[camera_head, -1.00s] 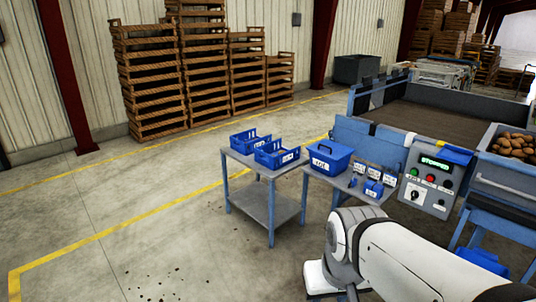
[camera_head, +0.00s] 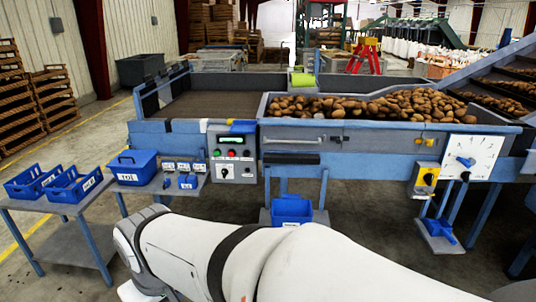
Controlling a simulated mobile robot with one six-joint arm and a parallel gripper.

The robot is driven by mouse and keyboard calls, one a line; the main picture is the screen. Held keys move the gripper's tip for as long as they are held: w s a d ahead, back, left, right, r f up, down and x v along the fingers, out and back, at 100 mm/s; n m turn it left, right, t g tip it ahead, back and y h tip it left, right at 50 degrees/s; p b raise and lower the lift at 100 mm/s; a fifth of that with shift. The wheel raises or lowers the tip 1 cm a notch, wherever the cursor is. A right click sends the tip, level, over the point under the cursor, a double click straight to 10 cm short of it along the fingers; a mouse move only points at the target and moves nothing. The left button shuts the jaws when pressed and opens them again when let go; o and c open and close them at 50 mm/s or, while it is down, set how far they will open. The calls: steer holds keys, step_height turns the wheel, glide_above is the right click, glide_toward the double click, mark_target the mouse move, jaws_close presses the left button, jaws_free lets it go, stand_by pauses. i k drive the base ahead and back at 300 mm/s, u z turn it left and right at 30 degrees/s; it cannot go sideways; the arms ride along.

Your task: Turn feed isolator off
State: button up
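A yellow switch box with a dark knob (camera_head: 427,179) is mounted on a grey plate at the right of the blue machine front. It looks like an isolator, but its label and knob position are too small to read. A grey control panel (camera_head: 233,154) stands further left. It has a lit green display, green and red buttons and a black rotary knob (camera_head: 224,172) low on its face. My white arm crosses the bottom of the view, in front of and below the machine. My gripper is not in view.
A white dial board with a blue pointer (camera_head: 468,158) is right of the yellow box. Potatoes (camera_head: 360,104) fill the machine's bed. Blue bins (camera_head: 72,184) stand on a grey table at left. A blue crate (camera_head: 292,209) sits under the machine. Open floor lies at left.

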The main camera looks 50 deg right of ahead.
mark_target(428, 178)
steer(key=z, duration=2.75)
steer(key=i, duration=1.6)
steer(key=z, duration=0.25)
